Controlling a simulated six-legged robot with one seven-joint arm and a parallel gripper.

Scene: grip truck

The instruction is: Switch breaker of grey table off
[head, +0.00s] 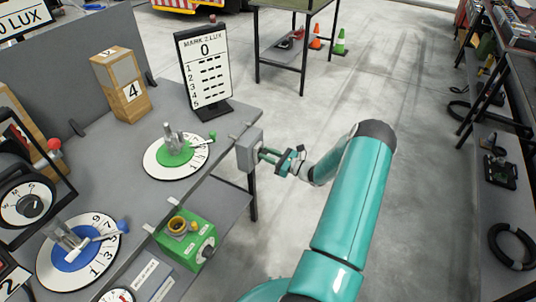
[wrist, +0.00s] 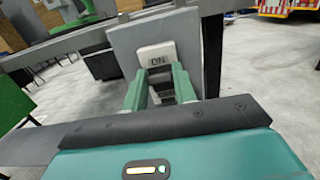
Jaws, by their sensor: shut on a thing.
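The breaker is a grey box (head: 249,150) fixed at the right edge of the grey table (head: 236,104). In the wrist view the breaker's grey plate (wrist: 128,48) carries a white block marked "ON" (wrist: 157,55), with a dark part just below it. My gripper (head: 281,158) reaches the breaker from the right; in the wrist view its two green fingers (wrist: 158,86) stand on either side of the dark part, closed on it. The fingertips hide part of the switch, so its exact position is hard to see.
The floor to the right is clear up to a rack (head: 505,75).

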